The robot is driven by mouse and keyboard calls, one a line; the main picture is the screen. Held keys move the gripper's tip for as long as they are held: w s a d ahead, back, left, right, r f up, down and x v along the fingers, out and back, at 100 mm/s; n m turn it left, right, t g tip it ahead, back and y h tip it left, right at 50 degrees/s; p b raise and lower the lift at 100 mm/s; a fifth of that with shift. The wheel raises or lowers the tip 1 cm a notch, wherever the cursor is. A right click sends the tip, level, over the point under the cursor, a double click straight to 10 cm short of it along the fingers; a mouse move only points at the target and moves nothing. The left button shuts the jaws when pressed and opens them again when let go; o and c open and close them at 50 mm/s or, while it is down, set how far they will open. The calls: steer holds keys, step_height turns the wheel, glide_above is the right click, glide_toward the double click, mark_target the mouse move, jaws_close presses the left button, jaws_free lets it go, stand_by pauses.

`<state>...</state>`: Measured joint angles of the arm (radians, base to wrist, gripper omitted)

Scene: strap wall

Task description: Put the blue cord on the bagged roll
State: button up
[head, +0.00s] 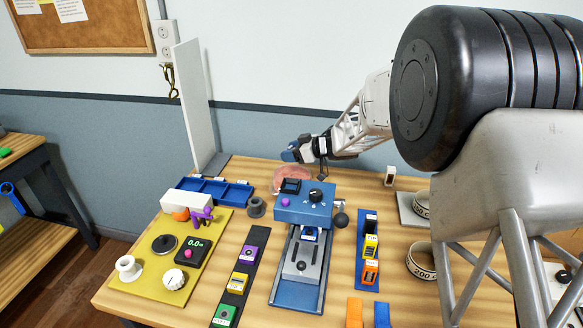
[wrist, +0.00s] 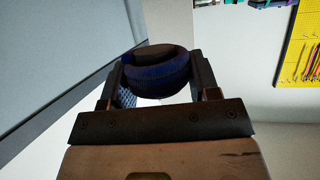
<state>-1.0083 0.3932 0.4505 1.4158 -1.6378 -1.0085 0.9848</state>
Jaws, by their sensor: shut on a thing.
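My gripper (head: 305,149) is raised above the back of the table, reaching in from the right. It is shut on a dark blue rounded, ribbed bundle, which looks like the blue cord (head: 289,154). In the wrist view the bundle (wrist: 160,72) sits between the two fingers of my gripper (wrist: 158,82). A pinkish, see-through rounded thing (head: 284,175) lies on the table below the cord, partly hidden behind the blue machine. It may be the bagged roll, but I cannot tell for sure. The cord is apart from it, above.
A blue machine with a black knob (head: 305,208) stands mid-table. A blue divided tray (head: 218,191) and an upright white panel (head: 192,100) are at the back left. A yellow mat (head: 150,285) holds small items.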

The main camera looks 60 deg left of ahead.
mark_target(292, 174)
steer(key=shift+f, duration=1)
steer(key=shift+f, duration=0.1)
steer(key=shift+f, duration=1.8)
steer(key=shift+f, duration=0.1)
steer(key=o, duration=0.9)
steer(key=v, duration=1.2)
